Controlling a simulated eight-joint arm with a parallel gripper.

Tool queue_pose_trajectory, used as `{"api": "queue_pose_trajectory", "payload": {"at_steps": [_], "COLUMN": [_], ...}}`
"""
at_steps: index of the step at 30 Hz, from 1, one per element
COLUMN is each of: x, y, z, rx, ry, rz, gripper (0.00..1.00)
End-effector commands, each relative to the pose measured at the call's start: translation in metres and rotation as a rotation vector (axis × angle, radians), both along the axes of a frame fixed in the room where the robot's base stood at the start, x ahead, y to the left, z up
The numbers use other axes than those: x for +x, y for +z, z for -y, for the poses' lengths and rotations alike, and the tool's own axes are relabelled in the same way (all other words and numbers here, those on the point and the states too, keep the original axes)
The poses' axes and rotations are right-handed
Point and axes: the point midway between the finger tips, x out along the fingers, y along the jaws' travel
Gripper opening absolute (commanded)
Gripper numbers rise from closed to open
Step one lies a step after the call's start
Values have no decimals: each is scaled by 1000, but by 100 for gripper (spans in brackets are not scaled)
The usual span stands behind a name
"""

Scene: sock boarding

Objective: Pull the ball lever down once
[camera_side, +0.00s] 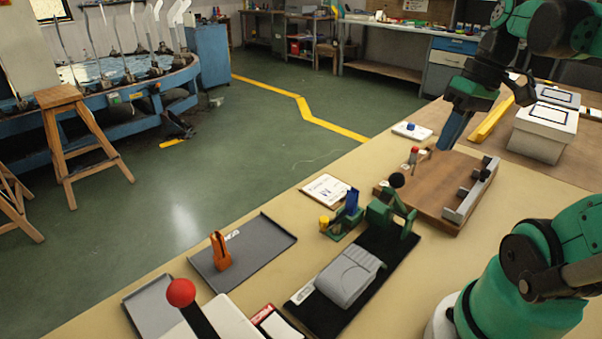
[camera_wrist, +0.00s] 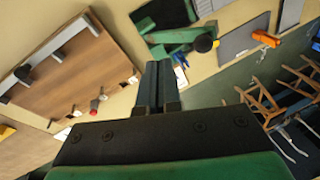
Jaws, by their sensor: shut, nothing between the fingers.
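My gripper (camera_side: 446,143) is over the far end of the wooden board, fingers shut and empty, pointing down; its fingers also show in the wrist view (camera_wrist: 158,85). A large red ball (camera_side: 181,292) tops a black lever (camera_side: 200,320) at the front left of the side view, far from my gripper; the lever's base is cut off. A black ball (camera_side: 397,180) sits on the green lever device (camera_side: 380,211) at the left edge of the board; it also shows in the wrist view (camera_wrist: 204,43). I cannot tell which ball lever is meant.
The wooden board (camera_side: 440,185) carries a grey rail (camera_side: 470,190) and a small red-tipped post (camera_side: 414,152) close to my gripper. A black mat (camera_side: 325,311) holds a grey form (camera_side: 347,277). A grey tray (camera_side: 270,240) holds an orange piece (camera_side: 221,252). White boxes (camera_side: 545,130) stand at right.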

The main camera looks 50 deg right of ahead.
Motion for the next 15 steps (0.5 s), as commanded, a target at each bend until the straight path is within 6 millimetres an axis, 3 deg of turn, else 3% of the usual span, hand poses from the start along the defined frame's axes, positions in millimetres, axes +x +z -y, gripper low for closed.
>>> {"api": "queue_pose_trajectory", "payload": {"at_steps": [5, 9, 15], "x": [5, 16, 23], "y": [-31, -36, -39], "z": [-7, -27, -38], "rx": [1, 0, 0], "ry": [3, 7, 3], "rz": [0, 1, 1], "gripper": [0, 0, 0]}}
